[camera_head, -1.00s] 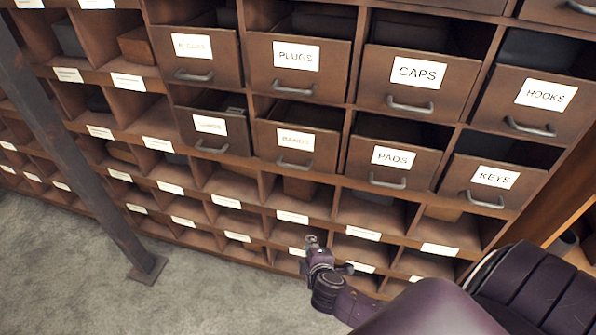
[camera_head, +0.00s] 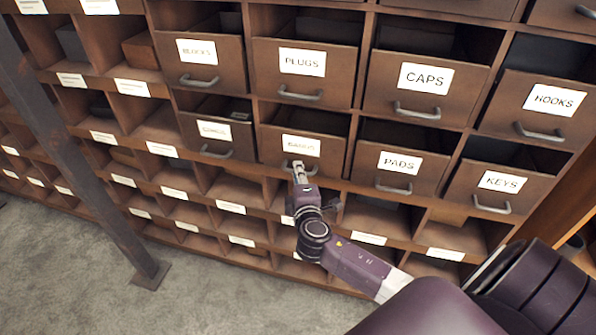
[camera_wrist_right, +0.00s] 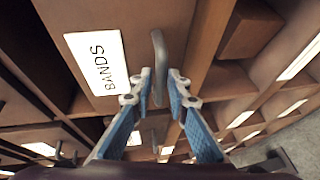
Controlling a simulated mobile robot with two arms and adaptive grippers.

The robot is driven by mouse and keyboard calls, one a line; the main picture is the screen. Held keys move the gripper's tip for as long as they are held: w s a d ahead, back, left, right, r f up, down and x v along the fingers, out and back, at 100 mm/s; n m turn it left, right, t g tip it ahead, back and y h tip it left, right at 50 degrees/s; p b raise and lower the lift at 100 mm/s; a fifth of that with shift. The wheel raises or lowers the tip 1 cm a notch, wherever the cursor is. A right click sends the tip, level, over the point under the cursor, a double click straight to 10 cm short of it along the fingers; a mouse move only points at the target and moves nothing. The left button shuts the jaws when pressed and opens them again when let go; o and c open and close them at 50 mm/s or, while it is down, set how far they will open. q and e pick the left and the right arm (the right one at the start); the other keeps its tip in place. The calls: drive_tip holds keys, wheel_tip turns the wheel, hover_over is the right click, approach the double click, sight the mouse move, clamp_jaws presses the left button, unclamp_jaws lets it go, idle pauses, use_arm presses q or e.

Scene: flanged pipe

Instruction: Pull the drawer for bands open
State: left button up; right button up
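The bands drawer (camera_head: 300,147) is a brown wooden drawer with a white label, in the lower drawer row between the PADS drawer and another labelled drawer. Its front looks about in line with its neighbours. In the right wrist view the label reads BANDS (camera_wrist_right: 94,63), and the curved grey handle (camera_wrist_right: 159,52) points down between my fingertips. My right gripper (camera_head: 297,172) is at this handle, partly covering it in the head view. In the wrist view its two blue-padded fingers (camera_wrist_right: 160,85) are apart, one on each side of the handle, with gaps visible. My left gripper is not in view.
The PADS drawer (camera_head: 396,170) is close on the right and the PLUGS drawer (camera_head: 303,70) is above. Open cubbyholes with white labels lie below. A dark slanted post (camera_head: 80,165) stands at the left on grey floor (camera_head: 60,265).

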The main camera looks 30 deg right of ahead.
drive_tip(key=shift+w+d, duration=0.1)
drive_tip(key=shift+w, duration=0.1)
drive_tip(key=shift+c, duration=0.3)
clamp_jaws()
drive_tip(key=shift+f, duration=0.1)
